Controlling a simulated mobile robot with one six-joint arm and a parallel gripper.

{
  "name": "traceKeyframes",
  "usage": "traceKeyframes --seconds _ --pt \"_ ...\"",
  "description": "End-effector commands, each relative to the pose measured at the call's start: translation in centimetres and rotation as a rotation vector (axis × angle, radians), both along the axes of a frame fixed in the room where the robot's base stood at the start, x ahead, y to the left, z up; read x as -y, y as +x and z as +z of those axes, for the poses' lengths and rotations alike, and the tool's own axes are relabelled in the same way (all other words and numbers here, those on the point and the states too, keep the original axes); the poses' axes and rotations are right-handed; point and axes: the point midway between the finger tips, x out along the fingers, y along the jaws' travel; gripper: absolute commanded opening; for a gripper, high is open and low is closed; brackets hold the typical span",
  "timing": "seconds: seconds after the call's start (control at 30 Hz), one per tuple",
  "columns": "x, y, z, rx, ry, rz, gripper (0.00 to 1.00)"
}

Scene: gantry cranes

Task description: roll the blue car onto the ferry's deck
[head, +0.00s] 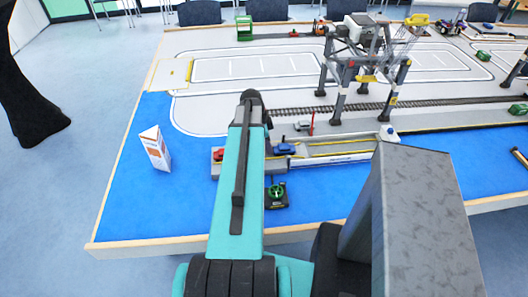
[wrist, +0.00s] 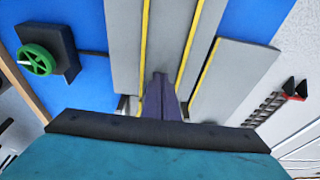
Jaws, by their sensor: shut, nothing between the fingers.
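A red car (head: 218,155) is on the grey platform's left end, left of my arm. Which grey section is the ferry's deck is unclear. My gripper (wrist: 161,78) is shut and empty in the wrist view, over a grey lane between yellow lines (wrist: 165,40).
A green handwheel on a black box (head: 276,192) stands in front of the strip; it also shows in the wrist view (wrist: 37,59). A white folded card (head: 155,149) stands on the blue surface at left. A gantry crane (head: 365,65) straddles the rails behind.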

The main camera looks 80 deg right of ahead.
Motion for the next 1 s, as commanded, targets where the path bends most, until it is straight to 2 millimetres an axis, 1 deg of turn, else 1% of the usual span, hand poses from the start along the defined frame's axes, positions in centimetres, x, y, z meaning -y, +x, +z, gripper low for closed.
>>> traceKeyframes --seconds 1.0 --pt "1.2 -3.1 0.0 0.000 0.000 0.000 0.00"
